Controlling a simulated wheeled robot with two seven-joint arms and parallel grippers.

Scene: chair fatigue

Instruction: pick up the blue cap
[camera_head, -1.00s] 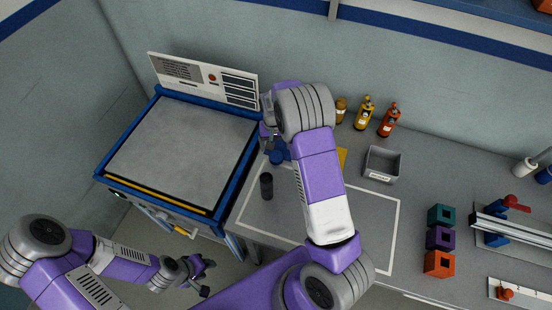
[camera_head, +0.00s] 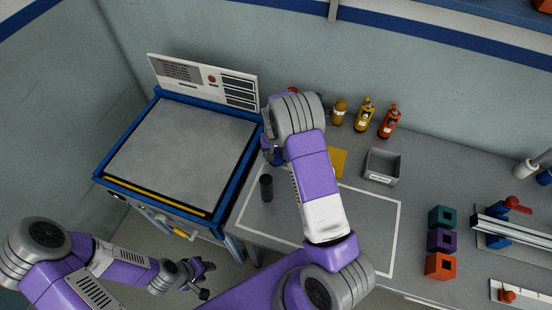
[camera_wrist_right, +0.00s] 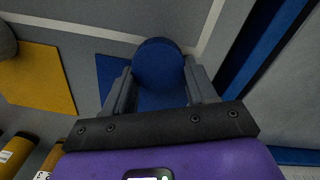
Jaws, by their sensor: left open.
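The blue cap (camera_wrist_right: 158,66) is round and lies between the fingers of my right gripper (camera_wrist_right: 160,78) in the right wrist view. The fingers stand apart on either side of it; I cannot tell whether they touch it. A blue square (camera_wrist_right: 108,72) shows on the bench beside the cap. In the head view my right gripper (camera_head: 268,146) is over the back left of the bench, its fingers partly hidden by the wrist. A bit of blue shows below it. My left gripper (camera_head: 203,280) is open and empty at the lower left, away from the bench.
A black cylinder (camera_head: 266,187) stands within the white outline. A yellow square (camera_head: 338,162) and a grey bin (camera_head: 382,167) lie to the right, with several bottles (camera_head: 364,114) behind. The blue-framed machine (camera_head: 185,150) is close on the left. Colored blocks (camera_head: 441,240) stand at right.

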